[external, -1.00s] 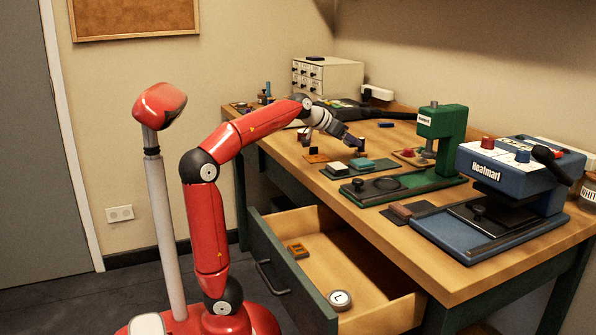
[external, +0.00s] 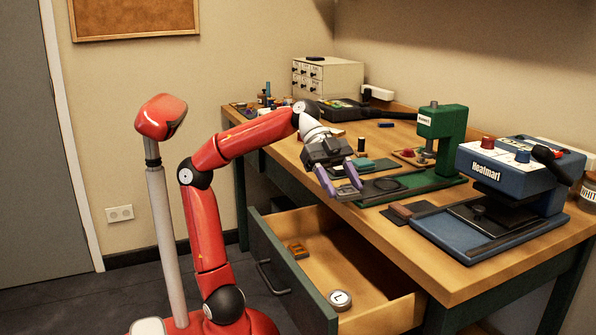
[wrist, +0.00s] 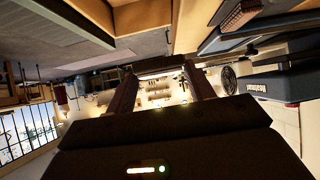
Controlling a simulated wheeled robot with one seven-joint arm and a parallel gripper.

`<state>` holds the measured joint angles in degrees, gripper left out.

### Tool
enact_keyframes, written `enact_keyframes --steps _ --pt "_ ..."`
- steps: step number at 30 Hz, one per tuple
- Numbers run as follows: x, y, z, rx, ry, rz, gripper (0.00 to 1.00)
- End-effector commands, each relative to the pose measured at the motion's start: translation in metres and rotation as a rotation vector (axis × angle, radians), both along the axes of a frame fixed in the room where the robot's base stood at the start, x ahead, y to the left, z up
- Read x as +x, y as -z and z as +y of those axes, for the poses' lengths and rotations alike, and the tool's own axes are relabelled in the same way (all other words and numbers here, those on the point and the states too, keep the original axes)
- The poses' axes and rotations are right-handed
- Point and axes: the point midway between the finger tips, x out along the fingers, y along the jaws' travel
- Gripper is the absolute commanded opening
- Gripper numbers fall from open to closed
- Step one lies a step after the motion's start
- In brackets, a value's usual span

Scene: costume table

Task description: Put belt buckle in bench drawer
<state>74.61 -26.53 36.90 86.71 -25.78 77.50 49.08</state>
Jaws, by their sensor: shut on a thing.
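My gripper (external: 340,186) is tilted down over the bench's front edge, above the open bench drawer (external: 350,262). Its two fingers stand apart, shut on a thin piece that I take for the belt buckle. In the wrist view, this belt buckle (wrist: 160,73) shows as a slim bar between the fingertips of my gripper (wrist: 163,76); its shape is hard to make out. The drawer is pulled out below the bench top. It holds an orange-brown piece (external: 298,250) and a round white-topped thing marked L (external: 340,298).
The blue press (external: 515,180) and green press (external: 443,140) stand on the bench at right. The drawer's dark front panel (external: 290,280) rises at its near side. The drawer's middle floor is clear.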

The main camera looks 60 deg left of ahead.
Motion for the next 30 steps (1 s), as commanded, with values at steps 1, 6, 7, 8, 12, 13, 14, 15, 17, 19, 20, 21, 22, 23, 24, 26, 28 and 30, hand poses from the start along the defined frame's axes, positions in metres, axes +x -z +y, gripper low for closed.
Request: enact_keyframes --steps 1,6,7,8,12,13,14,15,17,19,20,21,22,23,24,26,28,30 --pt "-0.012 0.002 -0.002 -0.003 0.071 0.000 0.30" --pt "-0.036 0.003 -0.001 -0.001 0.227 0.000 0.30" --pt "-0.038 0.003 -0.001 -0.001 0.242 -0.001 0.30" --pt "-0.040 0.004 0.000 -0.001 0.253 0.000 0.30" --pt "-0.044 0.019 0.001 0.000 0.279 0.002 0.30" --pt "-0.044 0.026 0.001 0.000 0.280 0.002 0.30" --pt "-0.044 0.033 0.001 0.001 0.280 0.003 0.30" --pt "-0.044 0.044 0.001 0.001 0.280 0.002 0.30" --pt "-0.044 0.061 0.001 0.001 0.278 0.004 0.30" --pt "-0.044 0.079 0.001 0.001 0.278 0.003 0.30" --pt "-0.044 0.088 0.001 0.002 0.279 0.003 0.30" --pt "-0.044 0.098 0.001 0.001 0.278 0.003 0.30" --pt "-0.044 0.106 0.001 0.001 0.278 0.004 0.30" --pt "-0.044 0.114 0.001 0.001 0.277 0.004 0.30" --pt "-0.044 0.124 0.001 0.001 0.278 0.003 0.30" --pt "-0.044 0.138 0.001 0.002 0.277 0.003 0.30" --pt "-0.044 0.150 0.001 0.002 0.277 0.003 0.30" --pt "-0.044 0.159 0.001 0.001 0.276 0.001 0.30"
